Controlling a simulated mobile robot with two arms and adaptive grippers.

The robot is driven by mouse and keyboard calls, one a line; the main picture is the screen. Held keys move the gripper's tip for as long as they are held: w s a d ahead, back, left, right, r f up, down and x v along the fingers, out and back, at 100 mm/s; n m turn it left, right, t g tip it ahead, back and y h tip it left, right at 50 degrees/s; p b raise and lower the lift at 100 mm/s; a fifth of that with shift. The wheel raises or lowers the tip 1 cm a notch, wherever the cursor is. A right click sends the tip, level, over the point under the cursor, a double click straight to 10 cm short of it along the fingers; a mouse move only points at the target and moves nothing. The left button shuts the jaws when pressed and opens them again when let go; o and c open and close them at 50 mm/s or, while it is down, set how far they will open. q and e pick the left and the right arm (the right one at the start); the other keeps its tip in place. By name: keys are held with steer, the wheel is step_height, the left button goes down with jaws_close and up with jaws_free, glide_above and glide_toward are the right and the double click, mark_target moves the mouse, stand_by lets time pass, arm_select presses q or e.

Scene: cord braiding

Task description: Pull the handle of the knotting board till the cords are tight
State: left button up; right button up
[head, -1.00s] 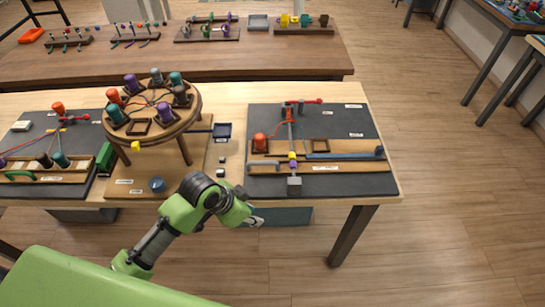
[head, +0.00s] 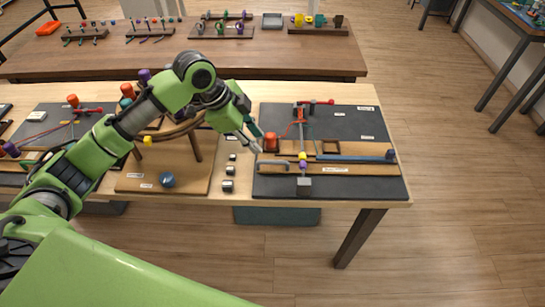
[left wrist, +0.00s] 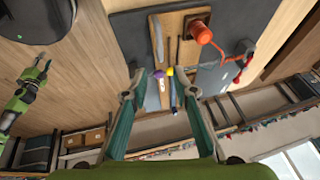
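The knotting board (head: 350,120) is a dark grey mat with wooden rails at the right of the near table. On it are a red-orange spool (head: 270,142), a red-tipped lever (head: 318,102), a grey handle-like bar (head: 272,165), yellow and purple beads (head: 303,160) and a blue bar (head: 350,158). My left gripper (head: 256,140) is open and empty above the board's left edge, close to the spool. In the left wrist view its fingers (left wrist: 161,76) stand apart, with the spool (left wrist: 201,32) beyond them. My right gripper (left wrist: 42,66) appears small at the left there; its fingers are unclear.
A round wooden stand with cord spools (head: 195,148) is left of the board, partly behind my left arm. A blue knob (head: 167,180) sits before it. Small blocks (head: 229,171) lie between stand and board. A brown table (head: 150,62) stands behind.

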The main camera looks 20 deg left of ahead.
mark_target(275, 162)
arm_select(q)
steer(key=p+x, duration=0.1)
steer(key=x, duration=1.1)
steer(key=shift+p, duration=0.35)
jaws_close()
